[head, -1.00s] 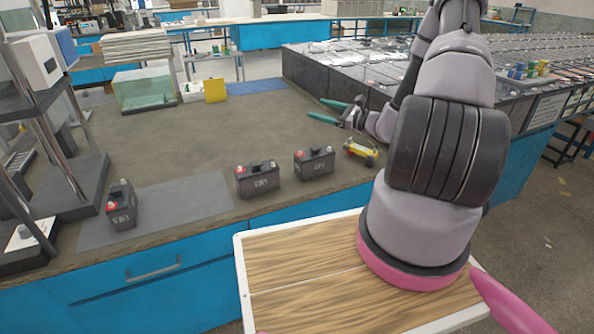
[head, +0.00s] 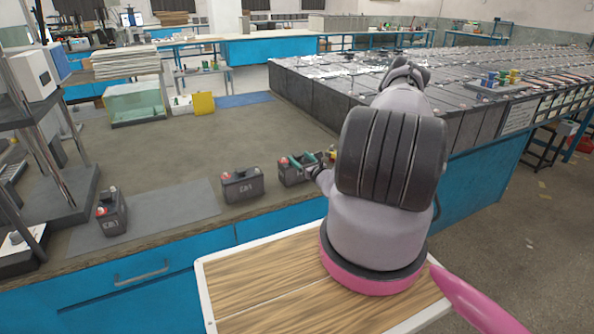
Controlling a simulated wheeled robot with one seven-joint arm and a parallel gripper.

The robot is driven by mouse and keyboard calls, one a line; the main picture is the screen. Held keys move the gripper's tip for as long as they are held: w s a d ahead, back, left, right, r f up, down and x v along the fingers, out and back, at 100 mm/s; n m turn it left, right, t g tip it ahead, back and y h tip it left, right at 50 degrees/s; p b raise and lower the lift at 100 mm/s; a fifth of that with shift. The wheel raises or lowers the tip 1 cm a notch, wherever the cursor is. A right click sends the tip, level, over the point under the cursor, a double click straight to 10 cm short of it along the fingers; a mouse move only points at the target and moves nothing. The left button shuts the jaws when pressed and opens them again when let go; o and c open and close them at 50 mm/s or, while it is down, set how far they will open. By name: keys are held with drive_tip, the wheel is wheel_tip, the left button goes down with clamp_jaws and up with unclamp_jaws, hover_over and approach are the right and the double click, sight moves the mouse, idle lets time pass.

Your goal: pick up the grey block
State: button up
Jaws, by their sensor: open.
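Three dark grey battery-like blocks with red caps stand in a row near the counter's front edge: a left one (head: 111,212), a middle one (head: 242,186) and a right one (head: 290,176). Nothing else on the counter clearly reads as a grey block; I cannot tell which one is named. My gripper (head: 297,163) is open, its teal fingers over the top of the right block. My wrist hides that block's right end. I cannot tell whether the fingers touch it. The middle and left blocks stand apart from my gripper.
A small yellow item (head: 332,153) shows partly behind my gripper. A dark grey mat (head: 175,208) lies by the left block. A metal stand (head: 55,140) rises at left, and a long battery bank (head: 320,97) bounds the right. The middle counter is clear.

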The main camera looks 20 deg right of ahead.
drive_tip(key=w, duration=0.5)
drive_tip(key=shift+w+a, duration=0.1)
drive_tip(key=shift+a, duration=0.15)
clamp_jaws()
idle(1.0)
drive_tip(key=shift+r, duration=0.1)
